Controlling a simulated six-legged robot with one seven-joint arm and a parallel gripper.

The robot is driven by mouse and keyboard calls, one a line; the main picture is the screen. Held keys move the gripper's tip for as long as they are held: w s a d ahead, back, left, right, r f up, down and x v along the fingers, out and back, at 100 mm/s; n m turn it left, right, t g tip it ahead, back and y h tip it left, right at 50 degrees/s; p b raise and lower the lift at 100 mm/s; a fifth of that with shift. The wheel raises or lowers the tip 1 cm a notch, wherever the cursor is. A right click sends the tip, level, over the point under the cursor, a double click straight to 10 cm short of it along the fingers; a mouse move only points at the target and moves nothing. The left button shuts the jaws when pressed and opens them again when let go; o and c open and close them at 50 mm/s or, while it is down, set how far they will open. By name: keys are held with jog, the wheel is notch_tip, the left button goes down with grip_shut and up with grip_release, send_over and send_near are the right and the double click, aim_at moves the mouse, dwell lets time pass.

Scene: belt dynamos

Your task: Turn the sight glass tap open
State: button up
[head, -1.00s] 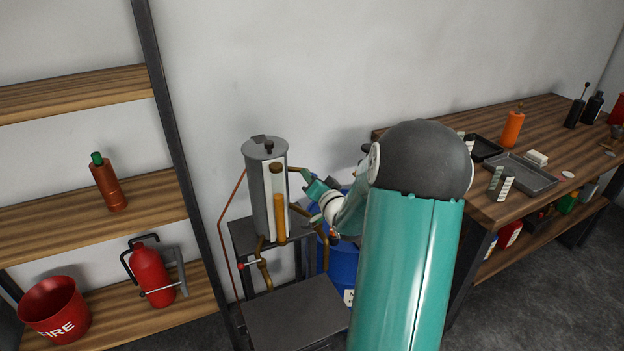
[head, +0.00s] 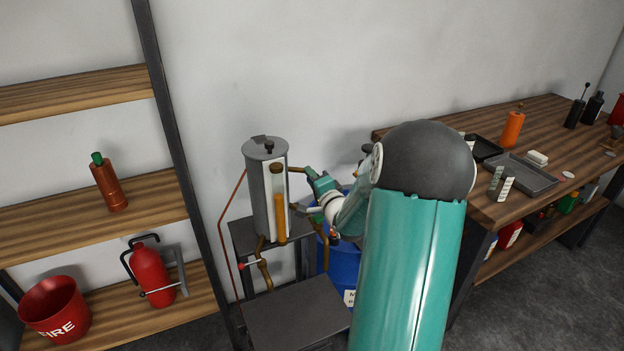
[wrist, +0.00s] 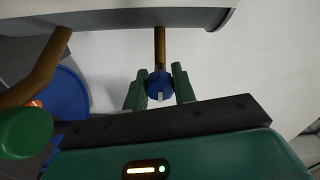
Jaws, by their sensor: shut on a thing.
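A grey cylindrical tank (head: 258,200) stands on a dark stand, with a sight glass of amber liquid (head: 280,218) on its front. Brass pipes leave its right side. In the wrist view, a blue tap knob (wrist: 159,84) with a pale pointer mark sits at the end of a brass pipe (wrist: 159,48). My gripper (wrist: 158,88) is shut on this knob, one green finger on each side. In the head view, my gripper (head: 310,176) is at the upper pipe right of the tank; the knob is hidden there.
A blue drum (head: 343,268) stands behind my arm. A wooden shelf with a red extinguisher (head: 152,275) is at left, a workbench (head: 480,203) with trays at right.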

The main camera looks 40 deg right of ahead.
jog(key=shift+s+f, duration=0.1)
jog(key=o, duration=1)
jog(key=shift+s, duration=0.1)
jog(key=v, duration=1.3)
jog(key=shift+s+a, duration=0.15)
jog(key=shift+s, duration=0.05)
